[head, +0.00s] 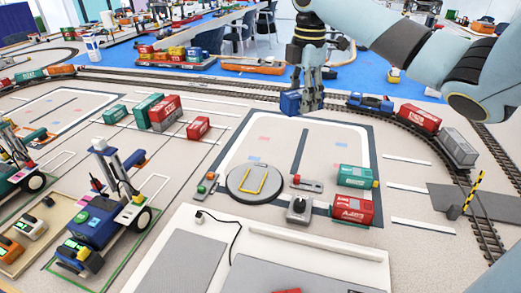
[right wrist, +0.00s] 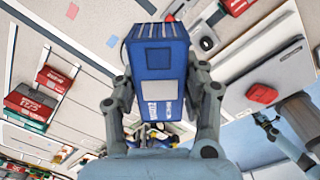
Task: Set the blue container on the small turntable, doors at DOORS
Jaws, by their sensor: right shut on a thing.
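The blue container (head: 291,103) hangs from my right gripper (head: 312,88), above the layout near the back track. In the right wrist view the blue container (right wrist: 160,62) sits between the two fingers, which close on its sides. I cannot read a DOORS mark. My left gripper is out of view.
Green (head: 356,175) and red (head: 353,210) containers stand right of the turntable. A small grey device (head: 299,207) and a red-and-grey piece (head: 307,184) are close to it. A blue train (head: 371,102) runs along the back track. A blue gantry vehicle (head: 97,225) stands left.

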